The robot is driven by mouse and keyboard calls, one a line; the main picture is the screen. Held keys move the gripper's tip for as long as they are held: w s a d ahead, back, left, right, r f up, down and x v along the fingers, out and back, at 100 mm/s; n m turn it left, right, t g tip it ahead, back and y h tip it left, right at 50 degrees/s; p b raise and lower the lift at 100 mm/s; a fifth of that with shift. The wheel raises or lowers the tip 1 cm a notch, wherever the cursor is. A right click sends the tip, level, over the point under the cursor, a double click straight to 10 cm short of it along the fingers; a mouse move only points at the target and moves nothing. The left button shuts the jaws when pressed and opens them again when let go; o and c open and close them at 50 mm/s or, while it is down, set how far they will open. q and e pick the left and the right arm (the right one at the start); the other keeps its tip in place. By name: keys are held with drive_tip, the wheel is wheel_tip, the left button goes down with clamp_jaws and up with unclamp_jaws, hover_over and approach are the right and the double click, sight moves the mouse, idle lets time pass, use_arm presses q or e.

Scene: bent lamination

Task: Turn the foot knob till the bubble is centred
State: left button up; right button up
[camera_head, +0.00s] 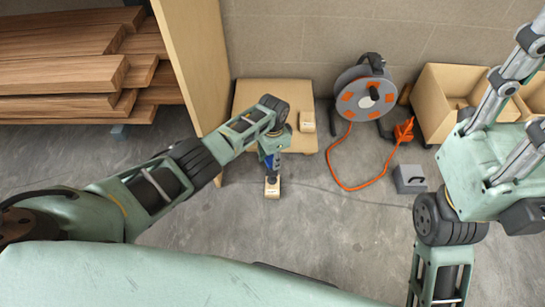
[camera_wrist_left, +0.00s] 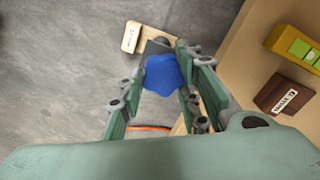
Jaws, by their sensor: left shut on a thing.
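The blue foot knob (camera_wrist_left: 163,76) sits between the fingers of my left gripper (camera_wrist_left: 160,82) in the left wrist view, and the gripper is shut on it. In the head view, my left gripper (camera_head: 270,158) is at the front edge of a pale board (camera_head: 250,94), with blue showing at its fingers. A yellow spirit level (camera_wrist_left: 291,43) with a green vial lies on the board at the right edge of the left wrist view. The frame cuts the level off, and I cannot tell where its bubble is. My right gripper is not in view.
A small labelled wooden block (camera_head: 272,189) lies on the floor by the knob. A brown labelled block (camera_wrist_left: 286,96) lies near the level. A cable reel (camera_head: 366,94) with orange cable, a grey box (camera_head: 410,179) and a carton (camera_head: 434,99) stand right. Planks (camera_head: 65,74) are stacked left.

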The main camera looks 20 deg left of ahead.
use_arm(q)
drive_tip(key=shift+s+d+f, duration=0.3)
drive_tip(key=shift+s+d, duration=0.05)
drive_tip(key=o, duration=1)
drive_tip(key=shift+o, duration=0.4)
drive_tip(key=shift+w, duration=0.15)
drive_tip(key=shift+w+a+r, duration=0.1)
drive_tip(key=shift+r, duration=0.05)
wheel_tip(320, 180, up, 12)
